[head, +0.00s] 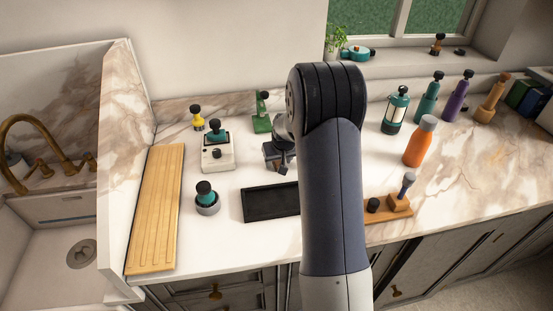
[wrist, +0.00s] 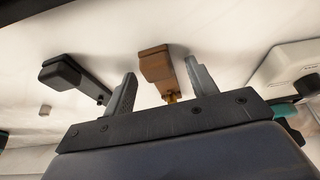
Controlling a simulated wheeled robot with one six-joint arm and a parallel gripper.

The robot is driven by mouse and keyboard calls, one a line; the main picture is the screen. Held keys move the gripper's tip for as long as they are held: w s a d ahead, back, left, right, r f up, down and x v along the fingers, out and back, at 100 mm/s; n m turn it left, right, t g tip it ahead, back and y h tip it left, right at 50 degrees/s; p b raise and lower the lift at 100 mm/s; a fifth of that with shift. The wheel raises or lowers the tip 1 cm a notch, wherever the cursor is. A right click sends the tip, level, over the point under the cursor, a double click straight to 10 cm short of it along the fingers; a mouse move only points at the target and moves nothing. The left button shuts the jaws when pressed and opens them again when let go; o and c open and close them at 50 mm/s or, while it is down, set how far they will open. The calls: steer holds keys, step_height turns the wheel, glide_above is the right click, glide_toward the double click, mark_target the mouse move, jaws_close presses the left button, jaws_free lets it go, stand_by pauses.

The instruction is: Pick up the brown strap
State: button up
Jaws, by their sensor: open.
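The brown strap (wrist: 154,62) shows in the wrist view as a short brown piece with a brass-coloured end, lying on the pale worktop. My gripper (wrist: 161,70) is open, its two grey fingers on either side of the strap in the picture with a gap at each side. The strap's brass end is partly hidden by the gripper's dark crossbar. How far the fingertips are above the worktop I cannot tell. In the head view my arm covers that area, and I cannot make out the strap there.
A black piece (wrist: 68,76) lies left of the fingers in the wrist view. In the head view a white box (head: 217,153), a black tray (head: 268,203), a wooden board (head: 155,208) and an orange bottle (head: 420,143) stand around my arm.

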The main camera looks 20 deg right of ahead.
steer(key=shift+c, duration=0.5)
steer(key=c, duration=0.9)
steer(key=shift+c, duration=0.2)
